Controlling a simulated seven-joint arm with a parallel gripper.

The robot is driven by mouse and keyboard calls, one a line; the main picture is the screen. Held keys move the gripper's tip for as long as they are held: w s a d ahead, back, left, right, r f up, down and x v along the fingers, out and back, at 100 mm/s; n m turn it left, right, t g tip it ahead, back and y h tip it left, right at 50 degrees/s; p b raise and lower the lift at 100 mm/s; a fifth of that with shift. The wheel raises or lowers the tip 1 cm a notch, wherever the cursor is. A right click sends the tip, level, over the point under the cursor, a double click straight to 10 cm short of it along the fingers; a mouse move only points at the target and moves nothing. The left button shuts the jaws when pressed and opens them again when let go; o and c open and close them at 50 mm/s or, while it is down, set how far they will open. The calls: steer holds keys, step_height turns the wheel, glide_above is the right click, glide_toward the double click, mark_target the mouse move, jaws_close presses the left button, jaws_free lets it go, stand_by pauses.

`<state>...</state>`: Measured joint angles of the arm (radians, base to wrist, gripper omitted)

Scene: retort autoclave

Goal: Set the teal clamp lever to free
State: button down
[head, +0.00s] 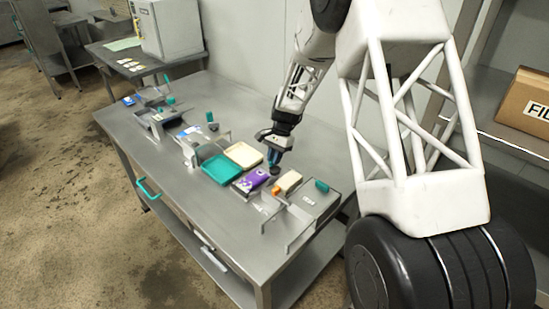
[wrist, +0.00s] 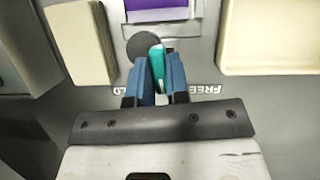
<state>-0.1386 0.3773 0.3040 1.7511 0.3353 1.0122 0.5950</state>
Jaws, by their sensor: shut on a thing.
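The teal clamp lever (wrist: 157,66) shows in the wrist view between the two blue fingers of my gripper (wrist: 158,82). The gripper is shut on it. The lever extends from a dark round base (wrist: 142,44) toward the gripper. The panel has a FREE label (wrist: 205,89) to the right of the fingers and a partly hidden label ending in LD (wrist: 128,91) to the left. In the head view my gripper (head: 274,158) is low over the bench, just above the dark base (head: 275,170); the lever is mostly hidden there by the fingers.
A purple item (head: 250,181), a cream tray (head: 243,154) and a teal tray (head: 221,169) lie left of the gripper. A tan block (head: 288,181) and a metal fixture with a teal part (head: 321,185) are close on the right. The bench (head: 230,238) is clear at the front.

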steer(key=n+g+h, duration=0.1)
steer(key=n, duration=0.2)
steer(key=shift+n, duration=0.4)
steer(key=shift+w+n+h, duration=0.1)
steer(key=shift+n+h, duration=0.8)
steer(key=shift+n, duration=1.1)
steer(key=c, duration=1.1)
jaws_free()
steer(key=shift+a, duration=0.1)
steer(key=shift+r, duration=0.1)
steer(key=v, duration=0.7)
steer(key=shift+r, duration=0.3)
steer(key=shift+w, duration=0.15)
